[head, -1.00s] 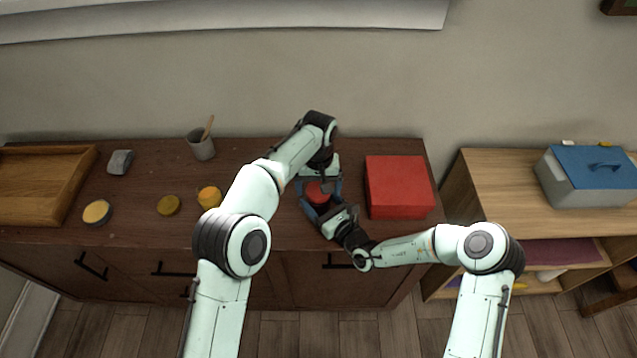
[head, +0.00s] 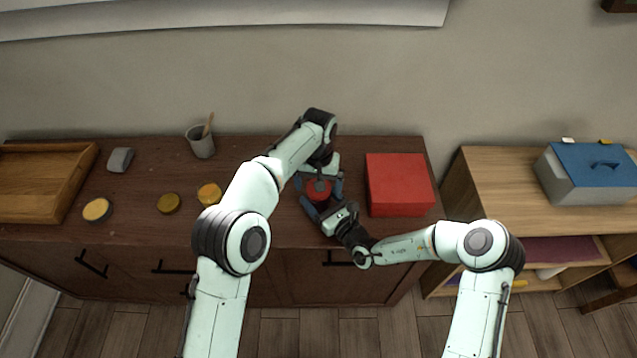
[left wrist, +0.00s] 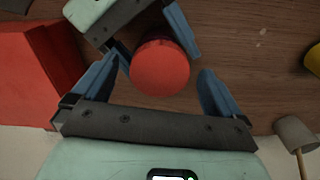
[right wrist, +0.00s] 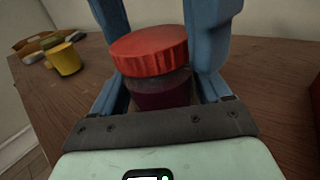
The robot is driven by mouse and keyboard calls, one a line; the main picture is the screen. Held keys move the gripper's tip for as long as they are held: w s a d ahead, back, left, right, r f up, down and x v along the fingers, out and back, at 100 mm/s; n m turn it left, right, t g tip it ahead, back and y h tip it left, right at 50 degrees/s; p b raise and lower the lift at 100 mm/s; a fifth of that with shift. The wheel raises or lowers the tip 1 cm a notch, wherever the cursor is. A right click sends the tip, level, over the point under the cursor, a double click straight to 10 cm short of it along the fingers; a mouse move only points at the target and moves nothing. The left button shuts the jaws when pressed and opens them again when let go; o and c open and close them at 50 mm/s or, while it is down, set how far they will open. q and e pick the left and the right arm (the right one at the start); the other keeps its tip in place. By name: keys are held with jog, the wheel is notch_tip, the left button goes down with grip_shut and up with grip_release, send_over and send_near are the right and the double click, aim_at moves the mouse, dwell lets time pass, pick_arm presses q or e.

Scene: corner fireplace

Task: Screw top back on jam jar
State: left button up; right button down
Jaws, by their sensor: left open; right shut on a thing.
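The jam jar (right wrist: 162,91) stands upright on the dark wooden cabinet top, dark purple below a red lid. The red lid (left wrist: 160,67) sits on top of the jar and looks slightly tilted in the right wrist view (right wrist: 149,48). I cannot tell how far its thread is engaged. My right gripper (right wrist: 160,55) is shut on the jar, with a blue finger on each side. My left gripper (head: 319,184) is open above the lid, its fingers apart on either side of it. In the head view the left wrist partly hides the jar.
A red box (head: 399,185) stands close to the right of the jar. To the left are yellow-topped containers (head: 209,194), a grey cup with a stick (head: 201,146), a grey object (head: 120,160) and a wooden tray (head: 30,196).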

pick_arm(q)
notch_tip(320, 180, up, 8)
jog(key=shift+f, duration=0.25)
pick_arm(e)
jog(key=shift+f, duration=0.1)
grip_release()
pick_arm(q)
jog(key=shift+s+f+b, duration=0.15)
jog(key=shift+f+b, duration=0.25)
jog(key=shift+f, duration=0.15)
jog(key=shift+s+f+b, duration=0.15)
jog(key=shift+f+b, duration=0.2)
jog(key=shift+f, duration=0.2)
pick_arm(e)
jog(key=v, duration=1.3)
jog(key=shift+s+d, duration=0.15)
jog(key=shift+d, duration=0.05)
